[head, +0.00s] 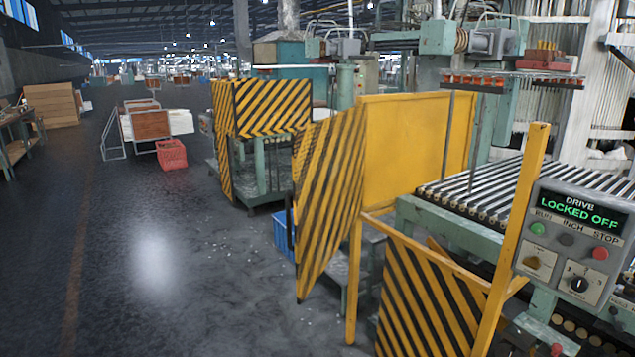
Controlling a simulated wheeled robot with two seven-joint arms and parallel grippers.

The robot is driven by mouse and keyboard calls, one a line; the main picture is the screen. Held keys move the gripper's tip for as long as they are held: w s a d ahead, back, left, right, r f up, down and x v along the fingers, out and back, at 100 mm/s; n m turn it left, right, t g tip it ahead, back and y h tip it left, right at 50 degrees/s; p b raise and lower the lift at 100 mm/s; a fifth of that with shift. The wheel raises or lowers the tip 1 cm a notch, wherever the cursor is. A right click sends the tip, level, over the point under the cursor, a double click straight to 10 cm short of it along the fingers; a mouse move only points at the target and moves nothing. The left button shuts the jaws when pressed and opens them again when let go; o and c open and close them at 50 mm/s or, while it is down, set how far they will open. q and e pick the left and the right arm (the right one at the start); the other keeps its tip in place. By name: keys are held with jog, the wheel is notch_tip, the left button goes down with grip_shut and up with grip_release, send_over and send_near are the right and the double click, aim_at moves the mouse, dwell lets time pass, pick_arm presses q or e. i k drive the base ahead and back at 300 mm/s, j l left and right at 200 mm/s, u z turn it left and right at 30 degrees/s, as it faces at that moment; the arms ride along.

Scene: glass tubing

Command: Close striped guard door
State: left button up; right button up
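A yellow and black striped guard door (330,195) stands at the middle of the head view. Its right edge meets a plain yellow panel (415,140), and the door angles out from it toward the aisle. A dark upright handle-like bar (290,220) shows at the door's left edge. A yellow frame with a post (354,285) stands just right of the door, leaving a gap between them. Neither of my grippers is in view.
A control box (575,240) reading "LOCKED OFF" is at right, beside a roller bed (530,190). A lower striped panel (425,305) fills the front. A blue crate (281,233) sits behind the door. The floor at left is clear up to a red basket (172,155).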

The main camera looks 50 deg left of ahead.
aim_at(308, 232)
jog(key=j+u, duration=0.1)
jog(key=j, duration=0.75)
jog(key=j+u, duration=0.1)
jog(key=j, duration=0.7)
jog(key=i+j+u, duration=0.1)
jog(key=j, duration=0.75)
